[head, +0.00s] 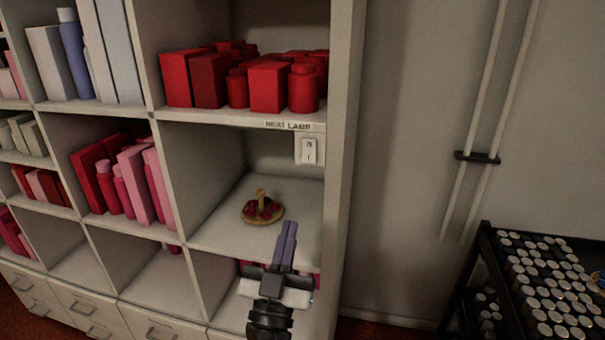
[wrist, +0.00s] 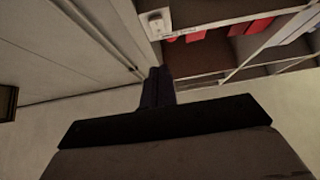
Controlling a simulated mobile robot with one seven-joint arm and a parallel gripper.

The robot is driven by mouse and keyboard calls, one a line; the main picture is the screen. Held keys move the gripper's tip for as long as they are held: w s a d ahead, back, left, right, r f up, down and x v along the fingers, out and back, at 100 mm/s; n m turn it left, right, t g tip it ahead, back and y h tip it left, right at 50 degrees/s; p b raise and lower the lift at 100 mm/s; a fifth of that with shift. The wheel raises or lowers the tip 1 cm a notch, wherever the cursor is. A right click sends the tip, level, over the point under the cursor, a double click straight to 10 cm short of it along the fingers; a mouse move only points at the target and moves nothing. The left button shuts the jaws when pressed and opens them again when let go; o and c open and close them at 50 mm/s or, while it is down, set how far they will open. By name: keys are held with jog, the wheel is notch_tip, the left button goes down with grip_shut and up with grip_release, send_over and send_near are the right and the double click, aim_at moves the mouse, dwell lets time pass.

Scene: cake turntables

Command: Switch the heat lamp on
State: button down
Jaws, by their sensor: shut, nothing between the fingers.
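A white rocker switch (head: 309,151) is mounted under the shelf edge, at the right side of a cubby. A label reading "HEAT LAMP" (head: 288,125) is on the shelf edge just above it. The switch also shows at the top of the wrist view (wrist: 156,22). My gripper (head: 289,228) is shut and empty, its fingers pointing up. It is below the switch and a little to its left in the head view, apart from it. In the wrist view the fingertips (wrist: 158,72) are also below the switch. No lamp is clearly visible.
A small tart on a plate (head: 262,209) stands in the cubby below the switch. Red boxes and jars (head: 268,86) fill the shelf above. The shelf's upright side panel (head: 345,150) is right of the switch. A black rack of jars (head: 550,280) stands at the lower right.

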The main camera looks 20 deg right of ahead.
aim_at(308, 155)
jog(key=shift+w+d+b, duration=0.1)
jog(key=shift+b, duration=0.2)
jog(key=x, duration=0.4)
jog(key=f+b+x, duration=0.1)
jog(key=x, duration=0.3)
jog(key=w+b+x, duration=0.1)
jog(key=x, duration=0.2)
jog(key=shift+w+d, duration=0.25)
jog(key=shift+d, duration=0.15)
jog(key=shift+w+d, duration=0.35)
jog(key=shift+w, duration=0.1)
jog(key=shift+w+f, duration=0.1)
jog(key=shift+f, duration=0.05)
